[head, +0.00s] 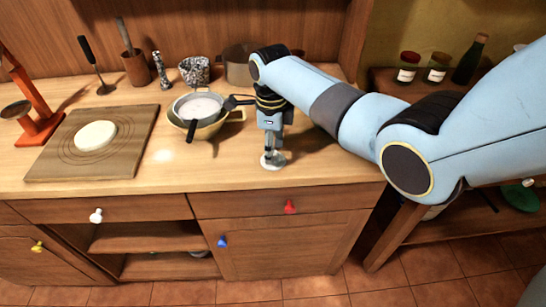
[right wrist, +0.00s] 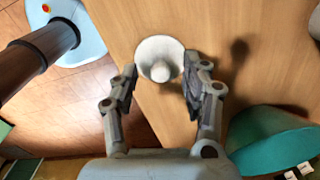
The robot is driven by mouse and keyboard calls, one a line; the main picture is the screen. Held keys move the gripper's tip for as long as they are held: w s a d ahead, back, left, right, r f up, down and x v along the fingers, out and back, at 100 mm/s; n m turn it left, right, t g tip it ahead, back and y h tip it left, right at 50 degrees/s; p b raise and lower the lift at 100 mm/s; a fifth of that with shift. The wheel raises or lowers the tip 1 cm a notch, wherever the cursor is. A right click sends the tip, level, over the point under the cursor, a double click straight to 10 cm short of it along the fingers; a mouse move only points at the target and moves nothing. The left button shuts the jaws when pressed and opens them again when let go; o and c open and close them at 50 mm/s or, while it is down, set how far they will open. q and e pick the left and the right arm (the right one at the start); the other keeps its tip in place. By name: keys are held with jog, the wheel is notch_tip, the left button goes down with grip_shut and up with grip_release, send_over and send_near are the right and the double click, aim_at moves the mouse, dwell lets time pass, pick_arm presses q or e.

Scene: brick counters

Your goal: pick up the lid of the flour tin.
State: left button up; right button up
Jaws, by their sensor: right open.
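The lid (head: 272,162) is a small pale disc with a knob, lying on the wooden counter near its front edge. In the right wrist view the lid (right wrist: 160,50) shows knob-up, just beyond and between my fingertips. My right gripper (head: 272,152) points down right over it and partly covers it in the head view. In the right wrist view the right gripper (right wrist: 160,82) is open, with one finger to each side and nothing clasped. I cannot pick out the flour tin for certain. My left gripper is not in view.
A dark-handled pan (head: 199,106) with white contents rests on a wide bowl (head: 236,116) left of my right gripper. A board (head: 60,165) with a pale round piece (head: 95,135) lies further left. A metal pot (head: 238,68) stands behind. Counter left of the lid is clear.

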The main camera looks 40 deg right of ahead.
jog(key=shift+f, duration=0.7)
grip_shut()
jog(key=shift+r, duration=0.1)
